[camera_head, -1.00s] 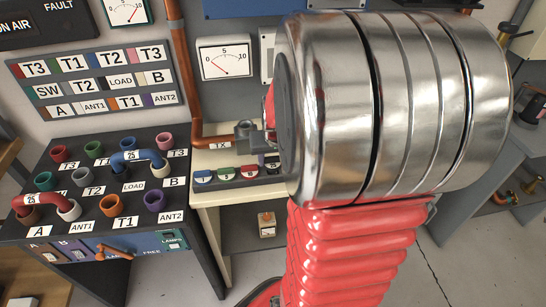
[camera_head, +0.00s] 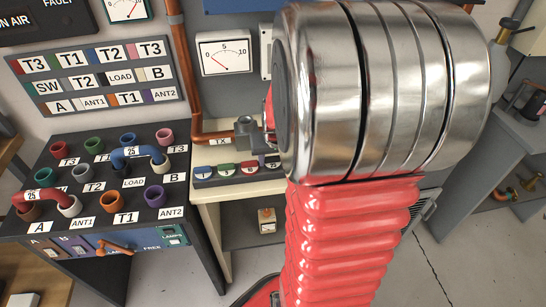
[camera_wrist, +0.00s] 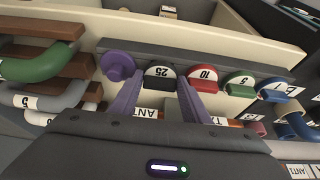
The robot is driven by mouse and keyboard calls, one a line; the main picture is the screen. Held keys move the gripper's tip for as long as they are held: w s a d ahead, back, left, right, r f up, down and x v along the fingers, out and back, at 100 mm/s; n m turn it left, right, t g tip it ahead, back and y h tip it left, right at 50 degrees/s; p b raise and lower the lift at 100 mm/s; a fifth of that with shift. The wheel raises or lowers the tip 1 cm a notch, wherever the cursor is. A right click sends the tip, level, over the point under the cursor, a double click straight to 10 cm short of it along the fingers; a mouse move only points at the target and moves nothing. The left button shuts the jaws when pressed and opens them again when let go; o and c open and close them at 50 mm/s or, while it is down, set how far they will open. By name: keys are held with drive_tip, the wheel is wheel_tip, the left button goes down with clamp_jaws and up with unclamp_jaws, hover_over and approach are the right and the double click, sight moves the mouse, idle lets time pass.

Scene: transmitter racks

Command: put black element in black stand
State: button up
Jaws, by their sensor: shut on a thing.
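The black element (camera_wrist: 160,77), a rounded black piece with a white label reading 25, shows between the purple fingers of my gripper (camera_wrist: 163,84) in the wrist view. My gripper is shut on it. It lies in line with the red, green and blue elements along the grey stand (camera_wrist: 190,54). I cannot tell whether it is fully seated there. In the head view, the low stand (camera_head: 240,172) with blue, green and red labels sits on the cream bench; my silver wrist hides its right end and most of my gripper.
In the wrist view, a purple knob (camera_wrist: 117,63) is close left of the black element and the red element (camera_wrist: 203,76) close right. In the head view, a grey pipe fitting (camera_head: 243,134) stands just behind the stand. A black panel (camera_head: 110,210) with coloured sockets is at left.

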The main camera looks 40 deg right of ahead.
drive_tip(key=shift+f, duration=0.35)
drive_tip(key=o, duration=1.2)
drive_tip(key=shift+c, duration=0.2)
drive_tip(key=v, duration=1.3)
drive_tip(key=shift+s+r, duration=0.15)
drive_tip(key=shift+r, duration=0.2)
drive_tip(key=s+a+r+n+y, duration=0.1)
drive_tip(key=a+n, duration=0.1)
drive_tip(key=a, duration=0.6)
drive_tip(key=s+a+r+n+t, duration=0.1)
drive_tip(key=s+a+n, duration=0.1)
drive_tip(key=a, duration=0.6)
drive_tip(key=s+a+r+n+y, duration=0.1)
drive_tip(key=s+a+r+n, duration=0.1)
drive_tip(key=a, duration=0.6)
drive_tip(key=shift+s+n+t+y, duration=0.2)
drive_tip(key=shift+n+t+y, duration=0.1)
drive_tip(key=shift+n+t, duration=0.1)
